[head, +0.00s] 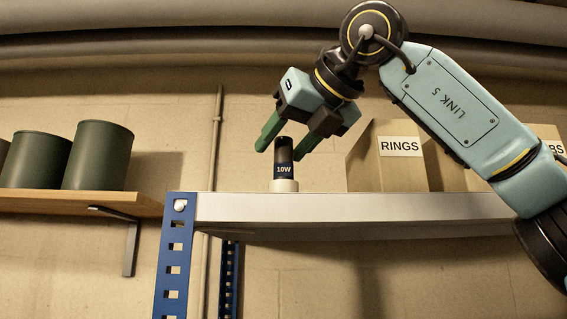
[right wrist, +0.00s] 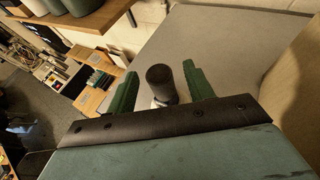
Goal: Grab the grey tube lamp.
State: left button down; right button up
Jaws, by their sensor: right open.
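The tube lamp (head: 284,170) stands upright near the left end of the shelf. In the right wrist view the lamp's dark top (right wrist: 161,76) shows between the two green fingers, with a gap on each side. My right gripper (head: 281,152) comes down from above and right, tilted, with its fingers open around the lamp's upper part. It holds nothing. My left gripper is not in view.
The grey shelf (head: 370,207) has a blue perforated post (head: 173,262) at its left end. A box labelled RINGS (head: 402,168) stands to the lamp's right, with another box beyond.

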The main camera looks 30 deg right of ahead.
jog(key=x, duration=0.2)
jog(key=shift+w+f, duration=0.15)
jog(key=shift+w, duration=0.15)
jog(key=shift+s, duration=0.1)
jog(key=c, duration=1.1)
jog(key=shift+o, duration=0.2)
